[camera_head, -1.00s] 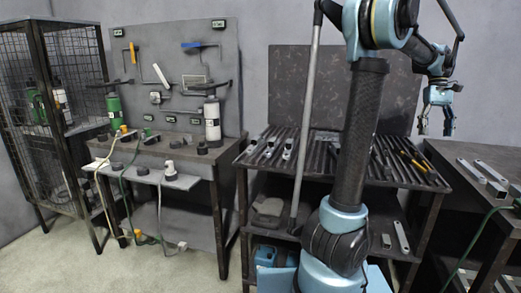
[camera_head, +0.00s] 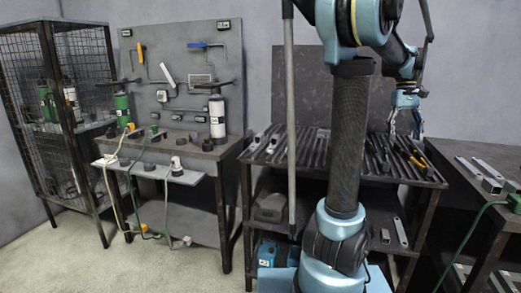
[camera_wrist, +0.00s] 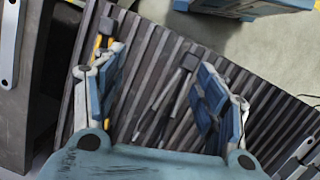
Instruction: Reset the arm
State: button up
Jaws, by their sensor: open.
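My gripper (camera_head: 405,128) hangs from the raised arm over the right part of the ribbed bench top (camera_head: 350,152). In the wrist view, its two blue-and-grey fingers (camera_wrist: 160,88) are spread wide apart. The dark ribbed surface (camera_wrist: 178,62) shows below and beyond the fingers. A yellow-handled tool (camera_head: 416,160) lies on the bench below the gripper, and a yellow part of it shows near the left finger in the wrist view. A dark-handled tool (camera_wrist: 190,60) lies between the fingers in that view.
Galvanized brackets (camera_head: 272,143) lie on the bench's left part. A right-hand table (camera_head: 455,160) holds more metal brackets (camera_head: 488,170). A workbench with pegboard (camera_head: 180,70) and a wire cage (camera_head: 75,100) stand at left. Floor in front of the workbench is mostly open.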

jog(key=s+a+f+n+t, duration=0.15)
jog(key=a+f, duration=0.25)
jog(key=a, duration=0.6)
jog(key=s+a+f+m+t, duration=0.1)
jog(key=s+a+f, duration=0.25)
jog(key=a, duration=0.55)
jog(key=s+a+f+t, duration=0.1)
jog(key=s+a+f, duration=0.3)
jog(key=a+f, duration=0.2)
jog(key=s+a+f+n+t, duration=0.1)
jog(key=s+a+f, duration=0.4)
jog(key=f, duration=0.4)
jog(key=shift+a+f, duration=0.2)
jog(key=shift+a, duration=0.7)
jog(key=shift+s, duration=0.1)
